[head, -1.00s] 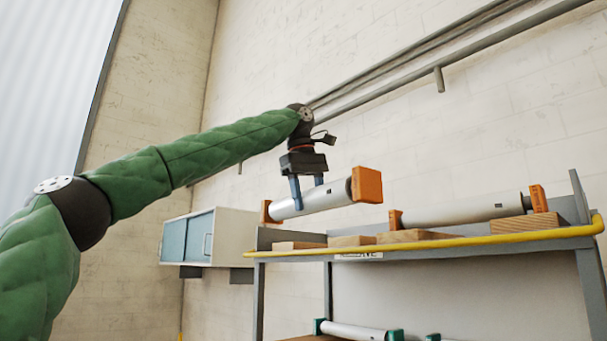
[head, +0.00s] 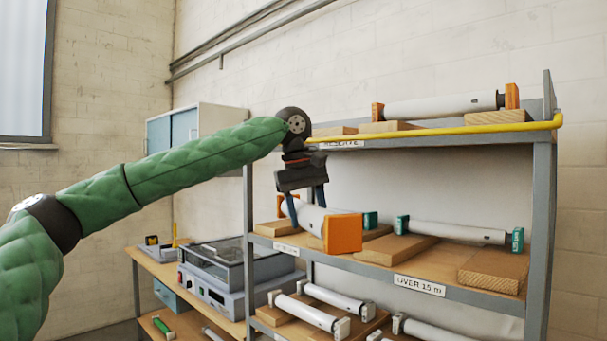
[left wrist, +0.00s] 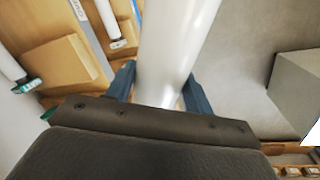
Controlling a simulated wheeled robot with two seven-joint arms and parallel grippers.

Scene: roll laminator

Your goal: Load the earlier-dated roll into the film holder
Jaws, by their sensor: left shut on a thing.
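My left gripper (head: 304,197) is shut on a white roll with orange end blocks (head: 312,217), held in front of the shelf rack. One orange end block faces the camera. In the left wrist view the white roll (left wrist: 178,45) runs between the two blue fingers (left wrist: 160,92). Another orange-ended roll (head: 440,106) lies on the top shelf. Any dates on the rolls cannot be read. The laminator (head: 240,280), a grey machine with a dark clear cover, stands on a bench at the lower left. I cannot make out its film holder. My right gripper is not in view.
The middle shelf, labelled "OVER 15 m" (head: 419,285), carries green-ended rolls (head: 458,232) on wooden cradles. White-ended rolls (head: 308,312) lie on the lower shelf. A yellow rail (head: 430,133) edges the top shelf. A blue-doored wall cabinet (head: 195,130) hangs behind my arm.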

